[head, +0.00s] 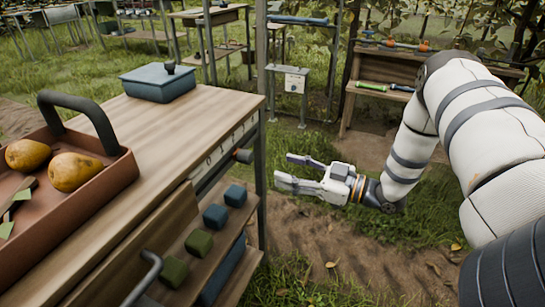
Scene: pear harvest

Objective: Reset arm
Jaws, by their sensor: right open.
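My right gripper (288,171) is open and empty. It hangs over the grass just right of the wooden workbench (190,118), with its fingers pointing left toward the bench's side. My right arm comes in from the right edge and bends down to the gripper. My left gripper does not show in the head view. Two brownish-yellow pears, one at the back left (28,155) and one nearer the middle (76,171), lie in a reddish-brown tray (112,178) with a dark handle at the bench's left end.
A blue lidded box (158,82) stands at the bench's far end. Green and blue blocks (199,242) sit on a lower shelf. Another wooden bench with tools (385,70) stands behind my right arm. Grass and dirt (340,240) right of the workbench are open.

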